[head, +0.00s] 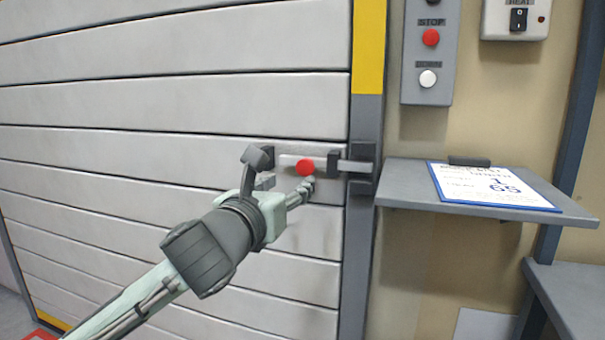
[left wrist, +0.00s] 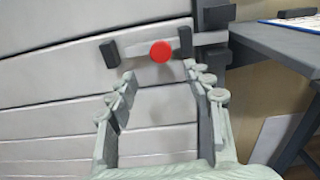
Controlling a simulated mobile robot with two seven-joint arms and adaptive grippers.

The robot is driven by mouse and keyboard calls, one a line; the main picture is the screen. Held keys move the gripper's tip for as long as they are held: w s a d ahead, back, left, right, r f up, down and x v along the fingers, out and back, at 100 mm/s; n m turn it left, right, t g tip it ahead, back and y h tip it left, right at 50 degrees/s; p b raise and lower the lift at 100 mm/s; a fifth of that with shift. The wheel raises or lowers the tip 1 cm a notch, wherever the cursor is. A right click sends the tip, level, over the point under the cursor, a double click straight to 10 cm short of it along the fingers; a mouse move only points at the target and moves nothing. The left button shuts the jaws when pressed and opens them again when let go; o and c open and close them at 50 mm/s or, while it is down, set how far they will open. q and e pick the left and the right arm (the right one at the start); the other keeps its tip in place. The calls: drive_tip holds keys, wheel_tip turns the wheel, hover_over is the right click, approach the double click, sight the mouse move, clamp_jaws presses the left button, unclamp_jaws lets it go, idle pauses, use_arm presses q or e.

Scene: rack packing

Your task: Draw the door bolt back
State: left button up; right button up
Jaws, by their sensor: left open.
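The door bolt (head: 353,165) is a light grey bar lying level on the ribbed door. It passes through dark guides and reaches right, into the dark bracket on the door post. Its round red knob (head: 305,167) stands out between the two guides. My left gripper (head: 281,173) is open and empty in front of the door, close to the knob. In the left wrist view the knob (left wrist: 160,51) shows just beyond and between the open fingertips (left wrist: 160,74), apart from both in the picture. Whether a finger touches it I cannot tell. My right gripper is not in view.
A grey shelf (head: 395,187) with a clipboard (head: 490,187) juts out right of the post. Above it is a control box (head: 413,75) with red and white buttons. A lower grey surface (head: 575,300) is at bottom right. The door left of the bolt is clear.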

sight(303, 169)
use_arm(q)
drive_tip(key=shift+m, duration=0.3)
drive_tip(key=x, duration=0.8)
drive_tip(key=shift+r, duration=0.35)
drive_tip(key=shift+s, duration=0.1)
clamp_jaws()
